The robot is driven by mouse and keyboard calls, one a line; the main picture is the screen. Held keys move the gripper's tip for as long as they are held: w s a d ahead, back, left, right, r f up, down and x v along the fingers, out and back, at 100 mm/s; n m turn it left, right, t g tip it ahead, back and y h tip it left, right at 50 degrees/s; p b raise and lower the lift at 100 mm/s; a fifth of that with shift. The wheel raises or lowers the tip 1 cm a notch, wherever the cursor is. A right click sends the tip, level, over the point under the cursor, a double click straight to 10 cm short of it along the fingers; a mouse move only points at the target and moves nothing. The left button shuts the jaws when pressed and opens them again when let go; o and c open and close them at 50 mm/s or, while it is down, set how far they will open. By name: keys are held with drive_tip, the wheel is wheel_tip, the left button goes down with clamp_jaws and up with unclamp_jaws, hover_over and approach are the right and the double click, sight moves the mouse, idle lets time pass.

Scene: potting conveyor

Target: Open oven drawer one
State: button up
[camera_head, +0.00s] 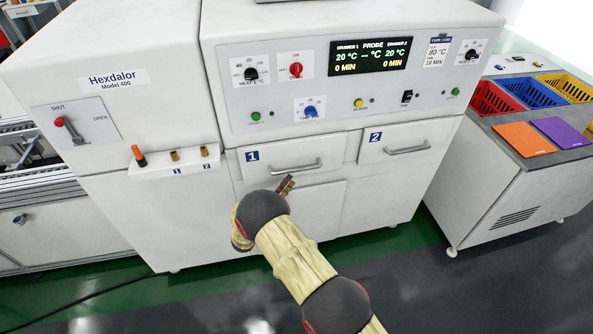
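Oven drawer one (330,148) is a white front marked with a blue "1" on the lower middle of the white machine. It looks shut, about level with drawer two beside it. Its grey bar handle (306,166) runs across the front. My gripper (288,181) is at the end of my arm, just below the left part of the handle in the picture. Its small brownish fingers show, but the wrist hides much of it. I cannot tell whether the fingers touch the handle or how wide they stand.
Drawer two (375,151), with its own handle (408,149), looks shut at the right. A control panel with knobs and a display (369,56) is above. A small shelf (176,169) juts out at the left. A cabinet with coloured bins (494,98) stands at the right.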

sight(297, 169)
drive_tip(key=shift+b+x, duration=0.5)
drive_tip(key=shift+x, duration=3.05)
drive_tip(key=shift+c, duration=0.5)
clamp_jaws()
